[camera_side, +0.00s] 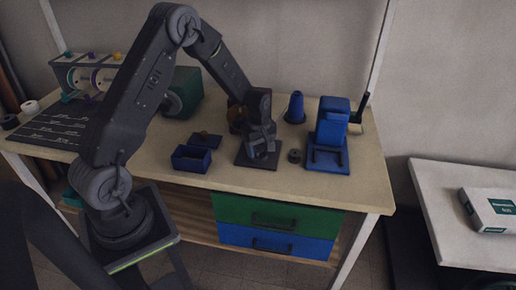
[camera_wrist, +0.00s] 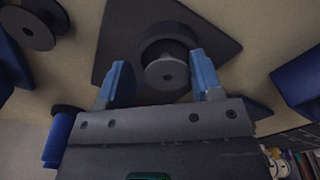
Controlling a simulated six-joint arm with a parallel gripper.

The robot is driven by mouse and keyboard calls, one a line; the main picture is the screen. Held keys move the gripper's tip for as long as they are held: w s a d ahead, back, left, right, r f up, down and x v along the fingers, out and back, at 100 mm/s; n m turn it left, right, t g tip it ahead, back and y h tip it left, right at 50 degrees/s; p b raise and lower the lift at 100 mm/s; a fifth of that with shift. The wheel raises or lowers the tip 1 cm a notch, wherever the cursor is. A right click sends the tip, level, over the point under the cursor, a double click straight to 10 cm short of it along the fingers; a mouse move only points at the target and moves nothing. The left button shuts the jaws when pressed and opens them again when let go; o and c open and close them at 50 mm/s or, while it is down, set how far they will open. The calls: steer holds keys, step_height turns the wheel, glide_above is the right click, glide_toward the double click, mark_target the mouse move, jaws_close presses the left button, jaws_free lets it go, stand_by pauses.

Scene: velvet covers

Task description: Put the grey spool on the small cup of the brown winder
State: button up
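A dark grey spool-like cylinder (camera_wrist: 166,72) shows between my fingertips in the wrist view, with a wider dark round part behind it. It is over or on a dark square pad (camera_wrist: 225,42), also seen in the side view (camera_side: 245,160). My gripper (camera_wrist: 163,80) is open, one blue finger on each side, with gaps to the cylinder. In the side view my gripper (camera_side: 262,148) is low over the pad and hides most of the cylinder. A brown part (camera_side: 236,118), perhaps the winder, shows behind my wrist; its small cup cannot be made out.
A second small dark spool (camera_side: 294,156) lies right of the pad, also in the wrist view (camera_wrist: 30,22). A blue open box (camera_side: 191,160) is left, a green machine (camera_side: 187,90) behind.

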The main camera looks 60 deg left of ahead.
mark_target(257, 149)
steer(key=shift+s+a+f, duration=0.1)
steer(key=shift+s+f, duration=0.45)
steer(key=shift+f, duration=0.1)
steer(key=s+d+r+m+t, duration=0.1)
steer(key=s+d+r+m, duration=0.15)
steer(key=r, duration=0.85)
steer(key=s+d+r+m, duration=0.1)
steer(key=d+r+m, duration=0.15)
steer(key=r, duration=0.75)
steer(key=s+d+r+m+t, duration=0.1)
steer(key=s+d+r+m, duration=0.1)
steer(key=s, duration=0.4)
steer(key=s+d+r+m+t, duration=0.2)
steer(key=s+d+r+m, duration=0.1)
steer(key=s+d+m, duration=0.2)
steer(key=s+d+r+m+t, duration=0.1)
steer(key=s+d+r+m, duration=0.1)
steer(key=s+d+m, duration=0.2)
steer(key=shift+s+d+r+m, duration=0.1)
steer(key=shift+s+r+m, duration=0.1)
steer(key=shift+s, duration=0.6)
steer(key=shift+s+d+r+m, duration=0.1)
steer(key=shift+s+m, duration=0.1)
steer(key=shift+s, duration=0.6)
